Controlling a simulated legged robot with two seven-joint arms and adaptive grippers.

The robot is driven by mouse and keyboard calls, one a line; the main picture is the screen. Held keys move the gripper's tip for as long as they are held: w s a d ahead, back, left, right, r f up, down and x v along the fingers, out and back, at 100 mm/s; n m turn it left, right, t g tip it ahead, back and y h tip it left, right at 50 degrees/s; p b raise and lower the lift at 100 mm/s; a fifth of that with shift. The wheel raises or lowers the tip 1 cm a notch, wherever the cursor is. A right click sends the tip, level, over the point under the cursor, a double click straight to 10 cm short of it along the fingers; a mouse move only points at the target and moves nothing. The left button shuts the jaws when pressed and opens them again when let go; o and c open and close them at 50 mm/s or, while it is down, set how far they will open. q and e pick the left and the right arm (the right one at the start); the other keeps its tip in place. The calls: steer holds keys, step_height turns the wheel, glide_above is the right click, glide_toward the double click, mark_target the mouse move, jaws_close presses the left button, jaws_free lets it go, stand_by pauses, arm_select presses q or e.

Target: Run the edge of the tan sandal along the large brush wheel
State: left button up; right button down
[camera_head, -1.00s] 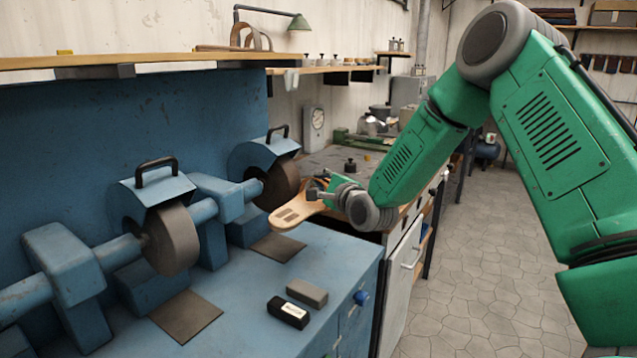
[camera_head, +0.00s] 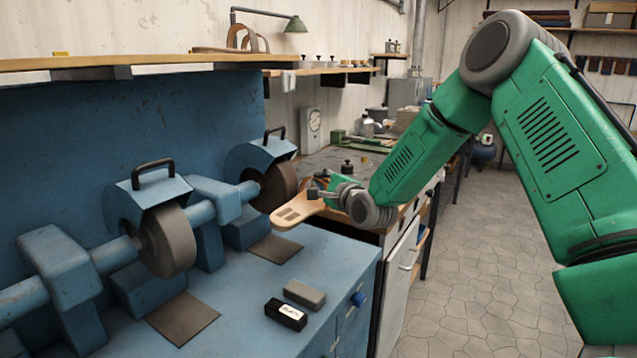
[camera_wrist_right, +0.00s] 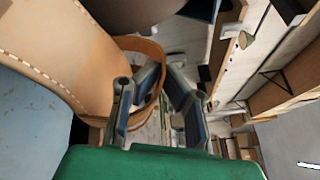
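The tan sandal (camera_head: 297,210) is held out over the front right of the blue machine bench, sole roughly level, its free end pointing left. My right gripper (camera_head: 322,193) is shut on it at the strap end. In the right wrist view the sandal's stitched edge (camera_wrist_right: 55,75) fills the left side, and its strap loop lies by the fingers (camera_wrist_right: 158,92). The far wheel (camera_head: 279,185), brown, is behind and left of the sandal, with a small gap between them. A nearer grey-brown wheel (camera_head: 168,242) stands further left. Which is the large brush wheel I cannot tell surely. My left gripper is out of view.
Blue guards with black handles (camera_head: 153,168) cover the wheel tops. A dark block (camera_head: 286,314) and a grey block (camera_head: 305,293) lie on the bench front. A wooden shelf (camera_head: 130,63) runs above. A workbench (camera_head: 335,160) stands beyond the sandal.

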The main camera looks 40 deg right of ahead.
steer(key=shift+d+r, duration=0.1)
steer(key=shift+d, duration=0.05)
stand_by(0.5)
steer(key=shift+w+d, duration=0.35)
steer(key=shift+d, duration=0.35)
steer(key=shift+w, duration=0.15)
stand_by(0.8)
steer(key=shift+w+d, duration=0.1)
steer(key=shift+d, duration=0.05)
stand_by(0.5)
steer(key=shift+w+d, duration=0.35)
steer(key=shift+d, duration=0.25)
steer(key=shift+d, duration=0.2)
steer(key=shift+w+d, duration=0.25)
steer(key=shift+d, duration=0.2)
steer(key=shift+d, duration=0.1)
steer(key=shift+w+d+b, duration=0.15)
steer(key=shift+d+b, duration=0.1)
steer(key=shift+b, duration=0.1)
